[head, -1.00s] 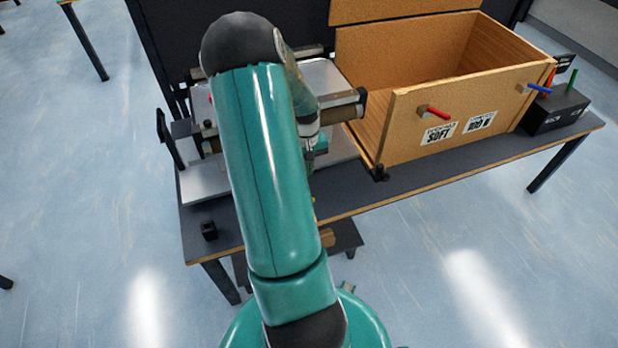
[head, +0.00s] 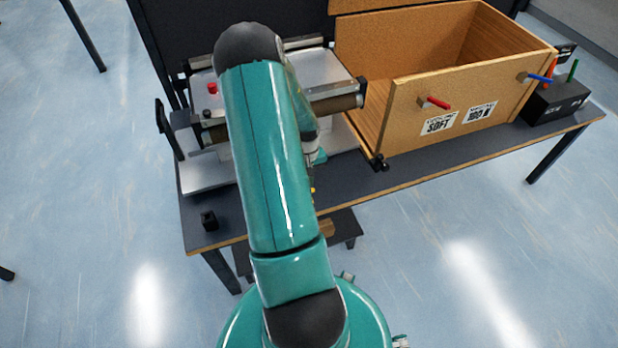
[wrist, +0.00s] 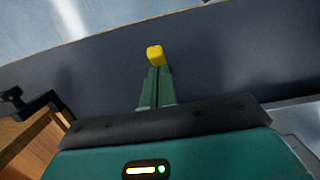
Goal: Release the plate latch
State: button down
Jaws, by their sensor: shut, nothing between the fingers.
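My gripper (wrist: 155,72) is shut, its two teal fingers side by side over the dark tabletop in the wrist view. A small yellow piece shows at the fingertips; I cannot tell whether it is part of the gripper. In the head view my arm hides most of the gripper, which is near the table's front edge, right of the arm. The mini conveyor has a silver plate (head: 322,68), a brown roller (head: 336,103) at its front right and a red knob (head: 212,88) at left. I cannot make out the plate latch; my arm covers the conveyor's middle.
An open wooden box (head: 400,125) stands right of the conveyor, with red and blue pegs on its front. A black box (head: 555,103) stands at the table's right end. A small black block (head: 208,220) sits at front left. The front strip of the table (head: 450,160) is clear.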

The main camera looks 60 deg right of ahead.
jog(key=shift+s+a, duration=0.1)
jog(key=shift+s+a+f+t+h, duration=0.25)
jog(key=shift+s+a+t+h, duration=0.25)
jog(key=shift+t+h, duration=0.1)
jog(key=shift+s+a+f, duration=0.9)
jog(key=shift+a, duration=0.05)
jog(key=shift+s+a+f, duration=0.1)
jog(key=shift+s+f, duration=0.05)
